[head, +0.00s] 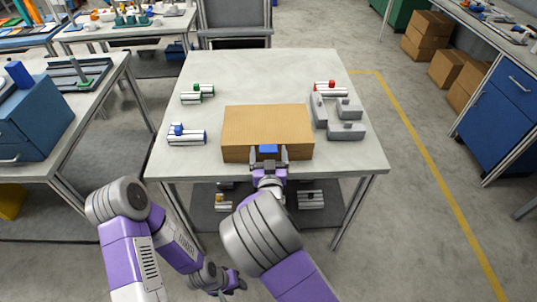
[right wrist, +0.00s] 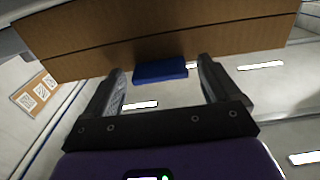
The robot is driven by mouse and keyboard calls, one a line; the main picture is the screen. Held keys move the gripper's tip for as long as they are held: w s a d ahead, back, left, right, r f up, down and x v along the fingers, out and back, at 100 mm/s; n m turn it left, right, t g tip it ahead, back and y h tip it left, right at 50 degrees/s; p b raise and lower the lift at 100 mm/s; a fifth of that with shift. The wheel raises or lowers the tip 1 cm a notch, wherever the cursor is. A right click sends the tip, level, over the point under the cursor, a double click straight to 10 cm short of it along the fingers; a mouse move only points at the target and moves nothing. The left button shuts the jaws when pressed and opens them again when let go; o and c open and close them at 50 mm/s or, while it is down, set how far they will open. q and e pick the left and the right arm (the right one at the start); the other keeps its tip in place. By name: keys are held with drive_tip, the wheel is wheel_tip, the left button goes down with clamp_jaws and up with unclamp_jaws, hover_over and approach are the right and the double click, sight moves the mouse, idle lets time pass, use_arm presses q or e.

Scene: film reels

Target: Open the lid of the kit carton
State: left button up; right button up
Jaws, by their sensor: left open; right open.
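The kit carton (head: 268,122) is a closed brown cardboard box near the front middle of the table. A blue tab (head: 268,149) sticks out at the middle of its front side; the tab also shows in the right wrist view (right wrist: 160,71). My right gripper (head: 268,156) is at the carton's front, its two fingers spread on either side of the tab. In the right wrist view the open fingers (right wrist: 162,75) point at the carton (right wrist: 150,35), with the tab between them and gaps on both sides. My left gripper (head: 232,284) is low in front of the table, empty and away from the carton.
On the grey table (head: 205,155) lie green-marked rolls (head: 197,93), blue-marked rolls (head: 187,134) and red-marked rolls (head: 331,88). A grey fixture (head: 345,130) stands right of the carton. A chair (head: 234,20) stands behind the table. Side benches flank it.

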drive_tip(key=shift+w, duration=0.15)
drive_tip(key=shift+c, duration=0.4)
drive_tip(key=c, duration=1.4)
drive_tip(key=shift+r, duration=0.15)
drive_tip(key=shift+c, duration=0.2)
